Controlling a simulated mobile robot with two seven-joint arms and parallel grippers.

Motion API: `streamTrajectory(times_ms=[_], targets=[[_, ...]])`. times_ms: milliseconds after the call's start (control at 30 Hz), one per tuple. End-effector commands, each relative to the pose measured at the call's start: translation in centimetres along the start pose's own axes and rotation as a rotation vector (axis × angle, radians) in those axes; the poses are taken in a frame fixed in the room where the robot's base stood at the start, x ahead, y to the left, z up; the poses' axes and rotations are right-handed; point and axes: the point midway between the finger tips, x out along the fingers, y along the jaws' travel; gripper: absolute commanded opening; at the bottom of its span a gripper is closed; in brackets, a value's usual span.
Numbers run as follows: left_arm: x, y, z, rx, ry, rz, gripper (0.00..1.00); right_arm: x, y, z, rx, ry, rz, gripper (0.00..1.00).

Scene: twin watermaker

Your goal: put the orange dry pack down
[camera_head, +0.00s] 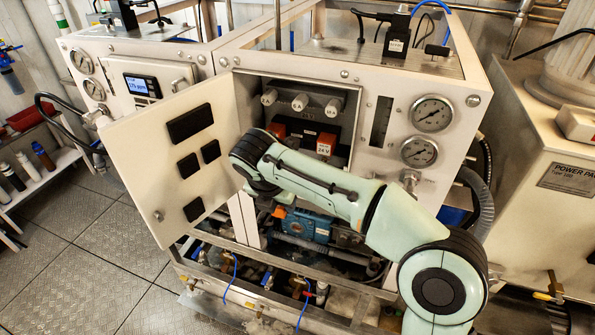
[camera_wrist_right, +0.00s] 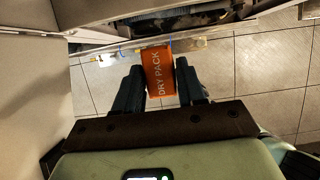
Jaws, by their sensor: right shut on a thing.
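In the right wrist view, the orange dry pack (camera_wrist_right: 158,82) stands between the two dark fingers of my right gripper (camera_wrist_right: 160,68). The fingers are shut on it, and its DRY PACK lettering runs lengthwise. Tiled floor shows beyond and below it, so it is held in the air. In the head view, my right arm reaches across the front of the machine, and its hand end is by the open cabinet door (camera_head: 185,150). My arm hides the right fingers and the pack there. My left gripper is in neither view.
The open cabinet (camera_head: 351,100) holds a black unit with red-orange parts (camera_head: 326,146) labelled 24 V. Pressure gauges (camera_head: 432,114) sit to its right. Pipes and a blue pump (camera_head: 305,224) fill the lower frame. A shelf with bottles (camera_head: 42,157) stands left, with clear floor (camera_head: 75,245) in front.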

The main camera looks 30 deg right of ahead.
Motion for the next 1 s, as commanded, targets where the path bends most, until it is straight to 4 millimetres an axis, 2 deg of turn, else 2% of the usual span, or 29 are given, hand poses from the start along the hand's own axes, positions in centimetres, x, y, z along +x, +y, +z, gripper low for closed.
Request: streamTrajectory(times_ms=[33,200,467,733,800,1000], targets=[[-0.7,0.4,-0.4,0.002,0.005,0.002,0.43,0.3,0.0,1.6,0.006,0.0,-0.002,0.05],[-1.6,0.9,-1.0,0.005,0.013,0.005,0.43,1.7,0.1,4.8,0.004,0.0,0.0,0.05],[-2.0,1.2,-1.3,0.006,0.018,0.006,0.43,2.6,0.1,6.6,0.002,-0.001,0.001,0.05],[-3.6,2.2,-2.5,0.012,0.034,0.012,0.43,4.0,0.1,10.5,0.005,-0.002,0.001,0.05],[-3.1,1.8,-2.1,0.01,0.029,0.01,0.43,4.7,0.0,9.9,0.002,0.001,0.001,0.05],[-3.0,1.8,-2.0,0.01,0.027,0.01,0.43,4.8,0.0,9.9,0.002,0.0,0.001,0.05]])
